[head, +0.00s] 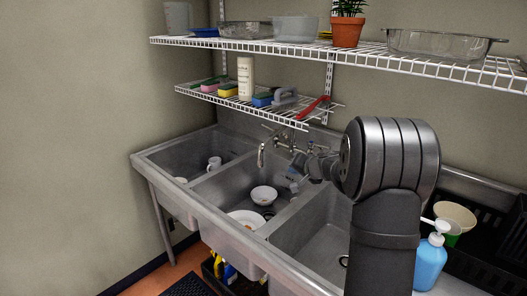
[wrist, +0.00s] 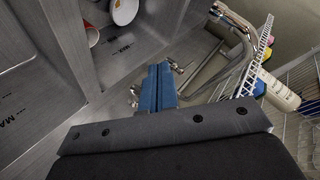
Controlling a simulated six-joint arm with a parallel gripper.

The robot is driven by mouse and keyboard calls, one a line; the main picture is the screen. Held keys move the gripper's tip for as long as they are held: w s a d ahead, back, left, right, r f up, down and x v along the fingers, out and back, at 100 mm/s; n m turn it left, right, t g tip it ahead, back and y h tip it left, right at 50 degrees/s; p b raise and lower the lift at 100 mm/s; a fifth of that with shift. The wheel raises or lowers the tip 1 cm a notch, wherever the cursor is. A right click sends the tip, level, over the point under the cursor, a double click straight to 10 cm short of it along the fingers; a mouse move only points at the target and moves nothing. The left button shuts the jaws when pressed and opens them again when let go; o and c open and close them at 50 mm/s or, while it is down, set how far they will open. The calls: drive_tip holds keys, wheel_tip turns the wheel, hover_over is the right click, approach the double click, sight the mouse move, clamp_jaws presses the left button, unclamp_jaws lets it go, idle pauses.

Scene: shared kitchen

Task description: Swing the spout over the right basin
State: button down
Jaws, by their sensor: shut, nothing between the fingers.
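The faucet is mounted at the back of the sink, and its metal spout (head: 262,154) hangs down over the middle basin (head: 232,185) in the head view. In the wrist view the curved spout (wrist: 240,28) is at the upper right. My gripper (head: 293,184) is to the right of the spout and apart from it. In the wrist view its blue fingers (wrist: 157,82) are together with nothing held, close to the faucet's knobs; whether they touch is unclear. The right basin (head: 315,240) is partly hidden by my arm.
A white bowl (head: 264,195) and a plate (head: 246,218) lie in the middle basin. A mug (head: 214,163) is in the left basin. A low wire shelf (head: 255,106) with a bottle and sponges hangs above the faucet. A blue soap bottle (head: 430,262) stands at right.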

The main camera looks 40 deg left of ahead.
drive_tip(key=s+a+r+n+t+y, duration=0.15)
drive_tip(key=s+a+n+t, duration=0.25)
drive_tip(key=s+n, duration=0.55)
drive_tip(key=s+a+r+n+t+y, duration=0.1)
drive_tip(key=s+a+r+n+t, duration=0.3)
drive_tip(key=n, duration=1)
drive_tip(key=s+a+x, duration=0.1)
drive_tip(key=x, duration=0.9)
drive_tip(key=d, duration=0.1)
drive_tip(key=w+d, duration=0.1)
drive_tip(key=d, duration=0.1)
drive_tip(key=shift+w+d+f+y, duration=0.2)
drive_tip(key=shift+w+f+y, duration=0.05)
drive_tip(key=shift+w+f, duration=0.1)
drive_tip(key=shift+d+g, duration=0.1)
drive_tip(key=shift+g, duration=0.2)
